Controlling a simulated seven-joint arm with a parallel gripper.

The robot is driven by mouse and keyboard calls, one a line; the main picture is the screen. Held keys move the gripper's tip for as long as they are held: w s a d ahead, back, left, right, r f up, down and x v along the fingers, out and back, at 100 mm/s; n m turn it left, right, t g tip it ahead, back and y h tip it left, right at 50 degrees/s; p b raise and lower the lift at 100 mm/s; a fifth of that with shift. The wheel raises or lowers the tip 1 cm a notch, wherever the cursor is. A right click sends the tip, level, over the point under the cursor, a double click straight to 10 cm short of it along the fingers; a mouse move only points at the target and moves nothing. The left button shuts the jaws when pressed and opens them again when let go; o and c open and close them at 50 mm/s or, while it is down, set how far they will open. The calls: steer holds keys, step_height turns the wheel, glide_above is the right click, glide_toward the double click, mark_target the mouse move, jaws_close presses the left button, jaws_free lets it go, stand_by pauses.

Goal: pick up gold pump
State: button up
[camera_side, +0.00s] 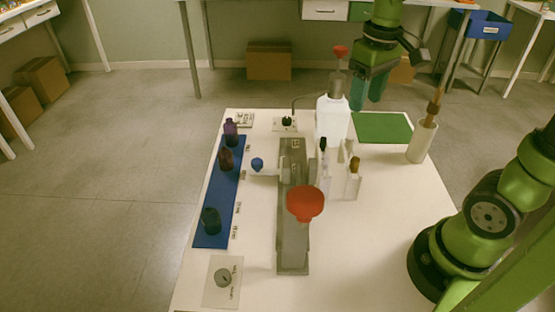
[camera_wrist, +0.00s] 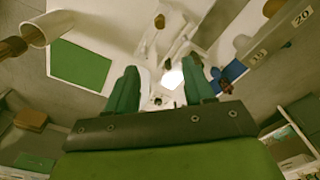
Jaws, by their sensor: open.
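No part is clearly readable as a gold pump. The closest in colour are a small amber-brown top (camera_side: 356,164) in the clear holder right of the rail, also in the wrist view (camera_wrist: 160,20), and a brown stick-like piece (camera_side: 435,103) upright in a pale cup (camera_side: 421,143). That piece shows at the wrist view's left edge (camera_wrist: 12,48). My gripper (camera_side: 367,92) is open and empty, fingers downward, above the table's back, just right of a tall white bottle (camera_side: 332,119). Its teal fingers (camera_wrist: 160,92) are spread in the wrist view. The amber-brown top is nearer the side camera.
A green mat (camera_side: 382,127) lies bare at the back right. A grey rail (camera_side: 293,250) runs down the table's middle, with a red funnel (camera_side: 305,203) over it. A blue strip (camera_side: 215,190) at left carries several dark bottles. The front right tabletop is clear.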

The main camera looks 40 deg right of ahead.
glide_above(356, 159)
steer(key=shift+n+g, duration=0.3)
steer(key=shift+n, duration=0.1)
steer(key=f, duration=1)
steer(key=shift+d+f, duration=0.1)
steer(key=shift+d, duration=0.15)
steer(key=shift+a+f, duration=0.2)
steer(key=shift+f, duration=2.75)
steer(key=shift+c, duration=0.5)
jaws_close()
